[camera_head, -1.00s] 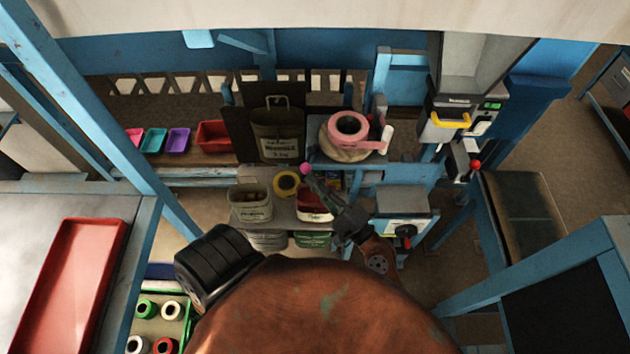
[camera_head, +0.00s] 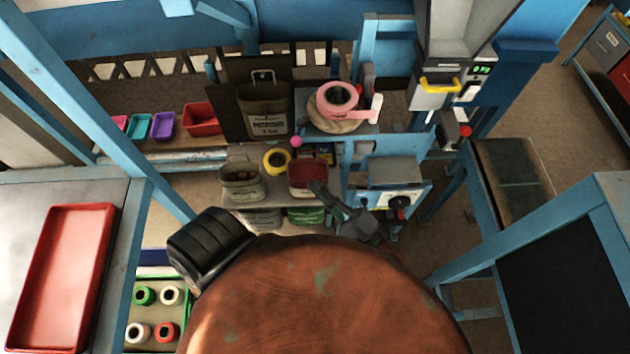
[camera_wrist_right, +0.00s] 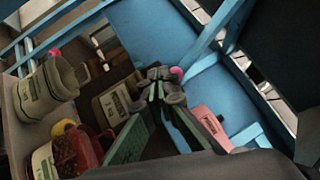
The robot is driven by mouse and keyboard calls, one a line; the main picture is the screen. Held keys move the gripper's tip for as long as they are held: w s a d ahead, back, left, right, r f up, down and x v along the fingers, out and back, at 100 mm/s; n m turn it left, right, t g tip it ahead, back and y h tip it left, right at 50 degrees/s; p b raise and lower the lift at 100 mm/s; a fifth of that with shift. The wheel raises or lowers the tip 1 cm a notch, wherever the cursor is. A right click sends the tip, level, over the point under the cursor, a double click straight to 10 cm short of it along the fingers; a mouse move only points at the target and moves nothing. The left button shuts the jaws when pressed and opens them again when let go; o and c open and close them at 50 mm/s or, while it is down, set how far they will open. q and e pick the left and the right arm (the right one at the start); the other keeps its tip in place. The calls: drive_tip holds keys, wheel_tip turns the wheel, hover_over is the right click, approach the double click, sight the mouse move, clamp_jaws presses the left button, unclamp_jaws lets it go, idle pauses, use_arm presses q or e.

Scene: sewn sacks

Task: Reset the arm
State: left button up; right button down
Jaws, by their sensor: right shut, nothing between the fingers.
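My right gripper (camera_head: 318,190) shows in the head view just in front of my orange-brown body, its fingers shut and empty. It is at the front right edge of the red bin (camera_head: 303,172) on the low shelf; I cannot tell how high above it. In the right wrist view the closed dark fingers with green parts (camera_wrist_right: 158,78) reach up from below, with nothing held. A pink ball (camera_head: 296,141) is apart from the gripper, farther off and left. My left gripper is not in view.
A pink tape roll (camera_head: 337,98) rests on a tan sack (camera_head: 338,122). A red tray (camera_head: 62,270) lies on the left table. A blue frame with a grey box (camera_head: 395,170) stands close right.

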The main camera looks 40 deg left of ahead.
idle(0.5)
